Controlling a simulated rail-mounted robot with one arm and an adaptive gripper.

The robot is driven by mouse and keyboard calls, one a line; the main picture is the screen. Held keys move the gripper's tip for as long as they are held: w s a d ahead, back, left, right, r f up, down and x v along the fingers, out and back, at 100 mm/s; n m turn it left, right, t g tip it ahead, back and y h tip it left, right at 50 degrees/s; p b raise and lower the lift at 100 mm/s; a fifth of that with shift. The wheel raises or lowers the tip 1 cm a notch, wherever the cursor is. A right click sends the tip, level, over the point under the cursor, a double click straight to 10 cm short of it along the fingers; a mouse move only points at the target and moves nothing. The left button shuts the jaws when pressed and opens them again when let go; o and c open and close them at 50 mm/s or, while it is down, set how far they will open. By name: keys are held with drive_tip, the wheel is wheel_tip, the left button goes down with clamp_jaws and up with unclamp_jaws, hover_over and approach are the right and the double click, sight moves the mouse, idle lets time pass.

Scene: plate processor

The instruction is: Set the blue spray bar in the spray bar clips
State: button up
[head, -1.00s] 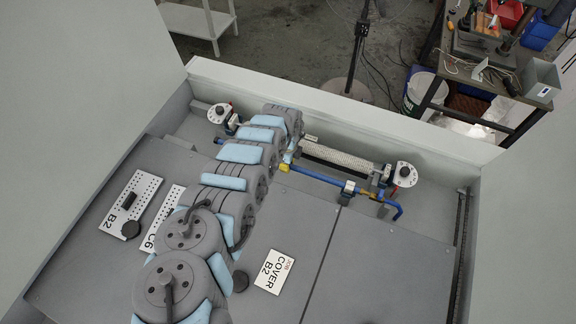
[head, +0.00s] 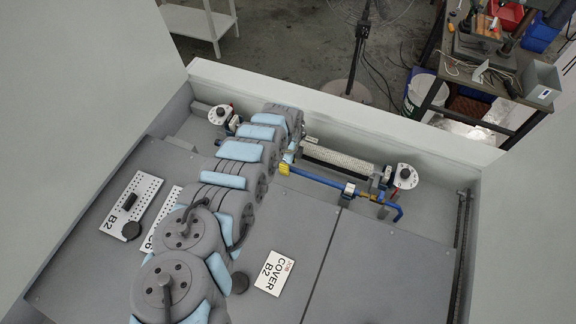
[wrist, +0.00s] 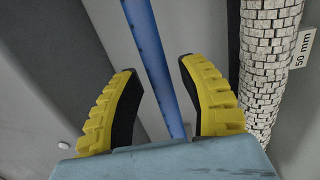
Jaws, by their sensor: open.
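The blue spray bar (head: 322,180) runs low along the back of the machine, left to right, beside the white-blocked roller. Its left part is hidden behind my arm. A white-topped clip (head: 348,190) stands at the bar's right part; I cannot tell whether the bar is seated in it. Other clips are hidden or too small to make out. My gripper (head: 284,170) is at the bar, mostly hidden by my arm in the head view. In the wrist view my gripper (wrist: 165,110) is open, its yellow-ribbed fingers apart on either side of the blue bar (wrist: 150,60), with gaps visible.
The white-blocked roller (wrist: 268,70) runs close beside the right finger, by a "50 mm" label (wrist: 303,48). Round-dial brackets stand left (head: 220,114) and right (head: 405,176). The deck's right side is clear.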

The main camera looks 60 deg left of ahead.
drive_tip(key=shift+s+a+r, duration=0.1)
drive_tip(key=shift+r, duration=1.25)
wheel_tip(320, 180, up, 9)
drive_tip(key=shift+f, duration=0.15)
